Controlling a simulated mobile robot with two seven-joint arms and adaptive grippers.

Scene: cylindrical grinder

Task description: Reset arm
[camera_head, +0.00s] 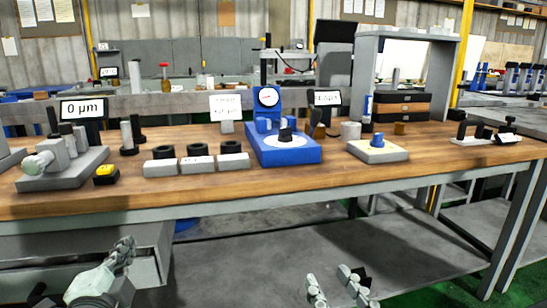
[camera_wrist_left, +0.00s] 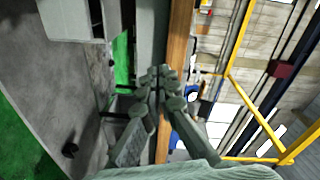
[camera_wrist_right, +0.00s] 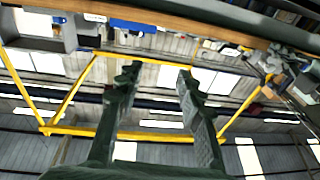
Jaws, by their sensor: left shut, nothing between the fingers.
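My left gripper (camera_head: 124,248) is in front of the workbench, below its front edge, at the lower left of the head view. In the left wrist view its fingers (camera_wrist_left: 158,82) meet at the tips with nothing between them. My right gripper (camera_head: 335,284) is at the bottom of the head view, in front of the bench and below the top. In the right wrist view its two fingers (camera_wrist_right: 158,75) stand well apart with nothing between them. Neither gripper touches anything that I can see.
The wooden workbench (camera_head: 300,186) crosses the view. A grey cabinet (camera_head: 150,262) hangs under the bench at left. Floor between is clear.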

